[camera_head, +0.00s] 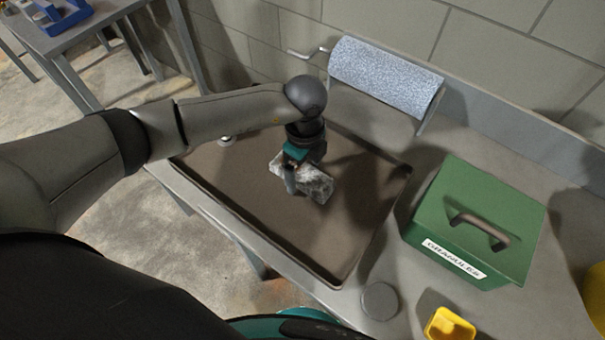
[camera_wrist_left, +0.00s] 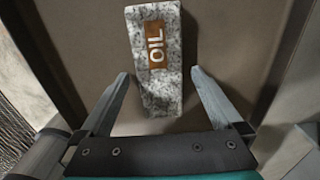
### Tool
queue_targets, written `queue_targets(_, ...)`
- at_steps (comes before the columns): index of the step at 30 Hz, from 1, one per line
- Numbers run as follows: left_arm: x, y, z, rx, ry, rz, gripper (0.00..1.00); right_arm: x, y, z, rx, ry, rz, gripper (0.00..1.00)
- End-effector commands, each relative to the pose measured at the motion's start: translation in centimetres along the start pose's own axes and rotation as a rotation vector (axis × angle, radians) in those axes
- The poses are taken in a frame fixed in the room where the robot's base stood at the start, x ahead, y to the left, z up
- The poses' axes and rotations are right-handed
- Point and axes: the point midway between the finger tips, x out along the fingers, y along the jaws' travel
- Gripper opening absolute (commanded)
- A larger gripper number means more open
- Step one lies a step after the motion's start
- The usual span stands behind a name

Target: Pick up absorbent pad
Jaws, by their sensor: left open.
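The absorbent pad (camera_head: 316,184) is a speckled grey-white block lying on the brown tray (camera_head: 255,205). In the left wrist view the pad (camera_wrist_left: 162,85) carries a brown label reading OIL. My left gripper (camera_head: 292,176) is over the pad and partly covers it in the head view. In the left wrist view the left gripper (camera_wrist_left: 158,76) is open, with one finger on each side of the pad's near end. Gaps show between both fingers and the pad. My right gripper is not in view.
A grey disc (camera_head: 380,301) and a yellow item (camera_head: 449,325) are at the front right. The tray around the pad is mostly clear.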

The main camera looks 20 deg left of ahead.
Motion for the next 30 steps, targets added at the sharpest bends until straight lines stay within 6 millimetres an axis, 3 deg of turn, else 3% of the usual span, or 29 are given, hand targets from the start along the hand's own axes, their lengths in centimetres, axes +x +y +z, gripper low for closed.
queue_targets(7, 0.07, 0.00, 0.01, 0.000, 0.000, 0.000, 0.98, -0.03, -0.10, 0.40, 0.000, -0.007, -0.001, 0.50)
queue_targets(30, 0.02, -0.02, 0.04, 0.000, -0.001, -0.001, 0.11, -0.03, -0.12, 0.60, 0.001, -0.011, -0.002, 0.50)
